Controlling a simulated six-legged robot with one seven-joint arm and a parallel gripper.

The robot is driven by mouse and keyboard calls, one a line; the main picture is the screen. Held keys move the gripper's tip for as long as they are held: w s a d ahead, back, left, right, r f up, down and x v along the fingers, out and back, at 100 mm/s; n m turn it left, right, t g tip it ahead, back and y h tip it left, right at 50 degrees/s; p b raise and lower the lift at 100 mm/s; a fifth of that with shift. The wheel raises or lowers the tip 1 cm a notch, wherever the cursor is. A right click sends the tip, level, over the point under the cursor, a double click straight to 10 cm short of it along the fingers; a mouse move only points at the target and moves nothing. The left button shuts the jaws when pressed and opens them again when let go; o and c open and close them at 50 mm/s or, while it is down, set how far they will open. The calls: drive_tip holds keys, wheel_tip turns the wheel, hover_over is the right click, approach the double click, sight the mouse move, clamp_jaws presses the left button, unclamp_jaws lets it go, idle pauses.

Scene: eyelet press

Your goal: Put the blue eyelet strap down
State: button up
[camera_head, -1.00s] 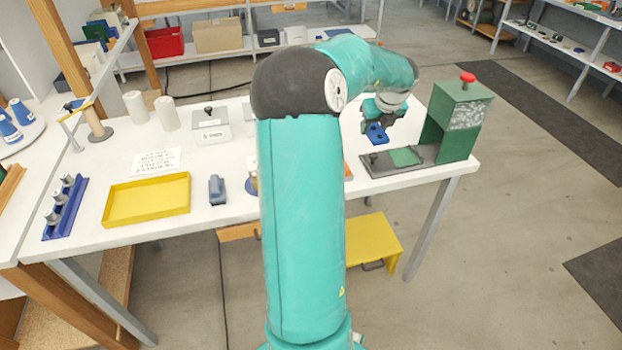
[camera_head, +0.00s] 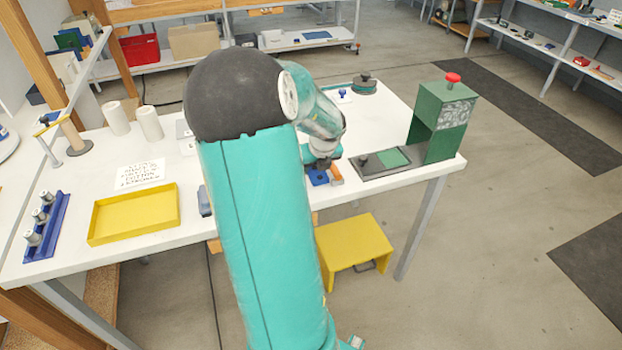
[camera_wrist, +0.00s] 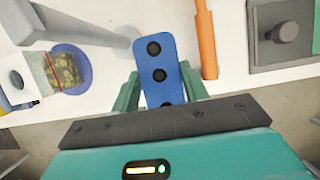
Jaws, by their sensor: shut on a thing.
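The blue eyelet strap (camera_wrist: 158,62) is a flat blue piece with several dark round eyelets, seen between the fingers in the wrist view. It also shows in the head view (camera_head: 318,178), near the front edge of the white table. My gripper (camera_wrist: 159,90) is shut on the strap, with one green finger on each side. In the head view my gripper (camera_head: 320,165) is partly hidden by my arm. I cannot tell whether the strap touches the table top.
An orange-handled thing (camera_wrist: 206,40) lies just right of the strap. The green press (camera_head: 440,125) with a red knob stands further right, its grey base (camera_head: 375,168) beside it. A yellow tray (camera_head: 133,213) is at the left. A yellow step stool (camera_head: 353,242) stands on the floor.

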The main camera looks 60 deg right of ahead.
sight(311, 189)
drive_tip(key=shift+w+a+f, duration=0.15)
drive_tip(key=shift+w+f, duration=0.05)
drive_tip(key=shift+f, duration=0.15)
drive_tip(key=shift+w+a+f, duration=0.1)
drive_tip(key=shift+a+f, duration=0.05)
drive_tip(key=shift+f, duration=0.8)
drive_tip(key=shift+w+a+f, duration=0.1)
drive_tip(key=shift+a+f, duration=0.05)
drive_tip(key=shift+f, duration=0.8)
drive_tip(key=shift+f, duration=0.15)
drive_tip(key=o, duration=1)
drive_tip(key=shift+o, duration=0.2)
drive_tip(key=v, duration=1.2)
